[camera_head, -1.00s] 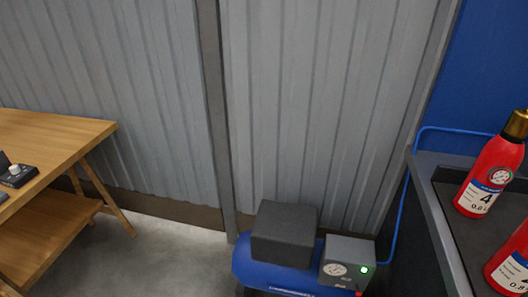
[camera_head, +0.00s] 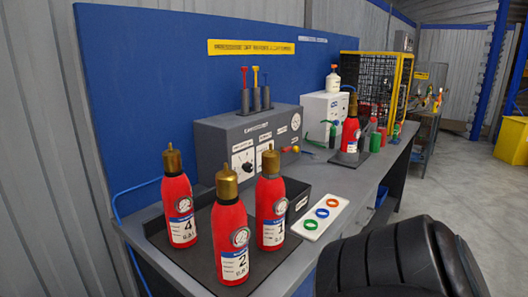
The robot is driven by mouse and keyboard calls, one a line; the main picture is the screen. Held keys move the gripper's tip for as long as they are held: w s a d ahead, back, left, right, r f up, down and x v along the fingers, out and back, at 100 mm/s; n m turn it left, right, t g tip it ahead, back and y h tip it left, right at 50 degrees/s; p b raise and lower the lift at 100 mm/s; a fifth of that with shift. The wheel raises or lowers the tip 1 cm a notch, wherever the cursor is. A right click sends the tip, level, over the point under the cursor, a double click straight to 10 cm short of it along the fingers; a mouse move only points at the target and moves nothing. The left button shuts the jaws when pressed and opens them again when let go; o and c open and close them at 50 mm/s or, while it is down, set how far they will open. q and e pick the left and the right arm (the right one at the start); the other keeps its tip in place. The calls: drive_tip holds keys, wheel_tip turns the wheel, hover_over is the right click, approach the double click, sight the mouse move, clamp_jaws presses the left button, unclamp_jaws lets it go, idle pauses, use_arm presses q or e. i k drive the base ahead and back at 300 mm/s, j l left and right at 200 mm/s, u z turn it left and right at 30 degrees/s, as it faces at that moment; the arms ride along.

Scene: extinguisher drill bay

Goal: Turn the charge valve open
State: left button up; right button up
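A grey charging unit (camera_head: 245,140) stands on the bench against the blue back panel. Its front carries a dark round knob on a white plate (camera_head: 243,163), a gauge (camera_head: 295,121) and small labels too blurred to read. A small red-and-yellow handle (camera_head: 290,149) shows at its front right. I cannot tell for sure which of these is the charge valve, or its setting. Three coloured-top rods (camera_head: 255,90) stand up at the unit's top. Neither of my grippers is in view.
Red extinguishers numbered 4 (camera_head: 180,205), 2 (camera_head: 231,235) and 1 (camera_head: 270,208) stand on a dark tray in front of the unit, partly hiding it. A white card with rings (camera_head: 320,215) lies to their right. Another extinguisher (camera_head: 350,135) stands further along, near a yellow cage (camera_head: 400,75).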

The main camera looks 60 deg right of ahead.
sight(284, 150)
drive_tip(key=l+z, duration=0.15)
drive_tip(key=z, duration=0.3)
drive_tip(key=k+l+z, duration=0.1)
drive_tip(key=l+z, duration=0.15)
drive_tip(key=z, duration=0.2)
drive_tip(key=l+z, duration=0.4)
drive_tip(key=l, duration=1.1)
drive_tip(key=i+l, duration=0.1)
drive_tip(key=l, duration=0.55)
drive_tip(key=l+u, duration=0.1)
drive_tip(key=u, duration=0.25)
drive_tip(key=l+u, duration=0.15)
drive_tip(key=u, duration=0.15)
drive_tip(key=l+u, duration=0.1)
drive_tip(key=u, duration=0.25)
drive_tip(key=k+l+u, duration=0.5)
drive_tip(key=l+u, duration=0.2)
drive_tip(key=k+l+u, duration=0.2)
drive_tip(key=k+l, duration=0.4)
drive_tip(key=k, duration=0.05)
